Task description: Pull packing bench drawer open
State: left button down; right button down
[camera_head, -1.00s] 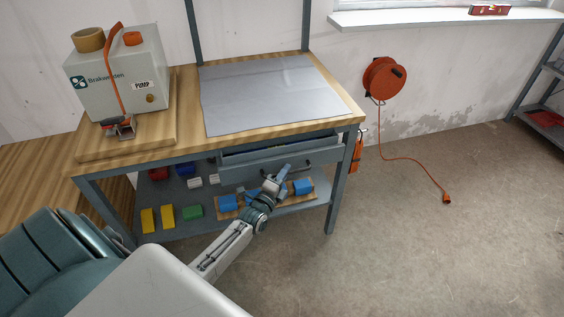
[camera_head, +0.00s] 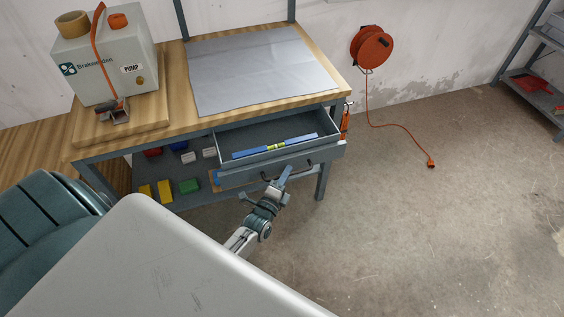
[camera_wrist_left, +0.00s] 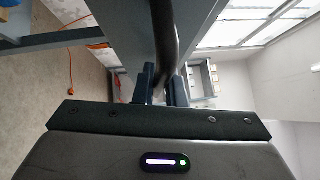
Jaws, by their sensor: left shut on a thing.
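The packing bench drawer (camera_head: 232,174) stands pulled out under the wooden bench top. A blue spirit level (camera_head: 275,146) with a yellow-green middle lies inside it. My left gripper (camera_head: 282,178) is at the drawer front, shut on the dark bar handle (camera_head: 308,166). In the left wrist view the handle (camera_wrist_left: 165,30) runs between the two fingers of my left gripper (camera_wrist_left: 163,76). The fingers hide part of the handle. My right gripper is not in view.
The bench top (camera_head: 325,72) bears a grey sheet (camera_head: 250,70) and a pump box (camera_head: 115,60). Yellow blocks (camera_head: 165,190) and other coloured blocks lie on the lower shelf. An orange cable reel (camera_head: 371,46) hangs on the wall.

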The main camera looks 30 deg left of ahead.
pick_arm(q)
jog(key=s+d+p, duration=0.1)
jog(key=s+d, duration=0.3)
jog(key=d, duration=0.1)
jog(key=shift+s, duration=0.1)
dwell(0.3)
jog(key=c, duration=1.8)
grip_release()
jog(key=shift+a, duration=0.1)
jog(key=shift+o, duration=0.2)
jog(key=s+f+b, duration=0.1)
jog(key=s, duration=0.9)
jog(key=shift+s+d+f+b, duration=0.25)
jog(key=shift+s+d+b, duration=0.1)
jog(key=shift+d, duration=0.05)
